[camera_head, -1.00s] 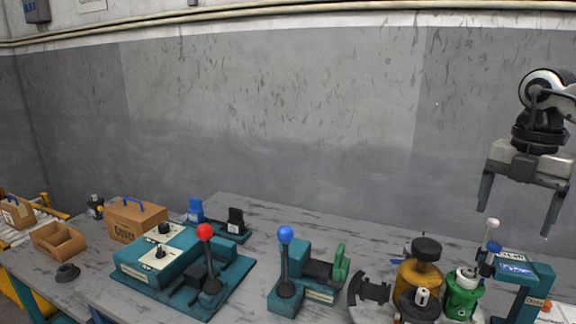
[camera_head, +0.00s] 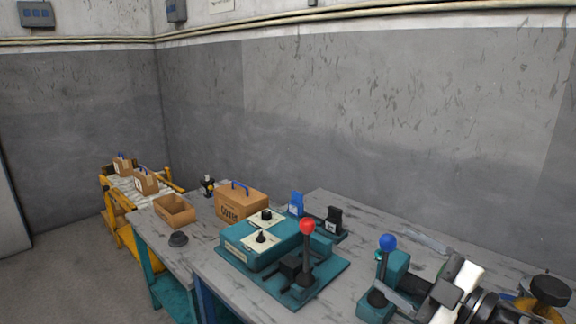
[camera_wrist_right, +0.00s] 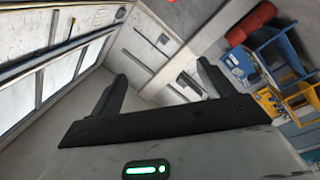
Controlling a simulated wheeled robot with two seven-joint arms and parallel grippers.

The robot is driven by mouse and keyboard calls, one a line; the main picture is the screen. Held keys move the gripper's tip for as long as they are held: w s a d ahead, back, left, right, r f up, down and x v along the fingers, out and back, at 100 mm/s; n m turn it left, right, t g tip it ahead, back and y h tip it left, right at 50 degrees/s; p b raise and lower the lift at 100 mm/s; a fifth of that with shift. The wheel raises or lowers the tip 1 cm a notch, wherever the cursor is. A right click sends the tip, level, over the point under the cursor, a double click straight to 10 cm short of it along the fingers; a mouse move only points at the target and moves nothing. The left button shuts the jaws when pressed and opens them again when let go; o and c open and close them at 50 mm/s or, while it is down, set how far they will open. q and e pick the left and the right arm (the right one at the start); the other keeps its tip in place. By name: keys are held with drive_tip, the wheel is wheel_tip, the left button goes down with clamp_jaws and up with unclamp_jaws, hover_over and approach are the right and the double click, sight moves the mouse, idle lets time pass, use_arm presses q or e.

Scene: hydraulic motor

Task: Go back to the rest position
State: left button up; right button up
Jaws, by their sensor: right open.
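My right gripper (camera_head: 394,260) is in the lower right of the head view, with its grey fingers spread apart and pointing left. It is in front of the teal fixture with the blue-knobbed lever (camera_head: 387,243) and partly hides it. In the right wrist view the same gripper (camera_wrist_right: 160,82) shows two dark fingers wide apart with nothing between them. My left gripper is not in view.
The grey workbench (camera_head: 205,262) holds a teal fixture with a red-knobbed lever (camera_head: 307,227), a cardboard box (camera_head: 240,203) and an open tray (camera_head: 175,211). A yellow-framed conveyor (camera_head: 120,205) stands at the left. Floor (camera_head: 70,285) is free at lower left.

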drive_tip(key=s+d+f+m+g+h, duration=0.3)
drive_tip(key=s+f+m+h, duration=0.4)
drive_tip(key=f+m+h, duration=0.6)
drive_tip(key=s+a+f+m+g+y, duration=0.1)
drive_tip(key=s+a+f+g, duration=0.25)
drive_tip(key=s, duration=0.45)
drive_tip(key=s+a+f+m+g+y, duration=0.1)
drive_tip(key=s+a+f+g+y, duration=0.1)
drive_tip(key=s+f+g, duration=0.45)
drive_tip(key=w+a+f+t+y, duration=0.2)
drive_tip(key=w+a+f+t, duration=0.1)
drive_tip(key=f+t, duration=0.4)
drive_tip(key=shift+w+a+f, duration=0.15)
drive_tip(key=shift+a+f, duration=0.55)
drive_tip(key=shift+f, duration=0.2)
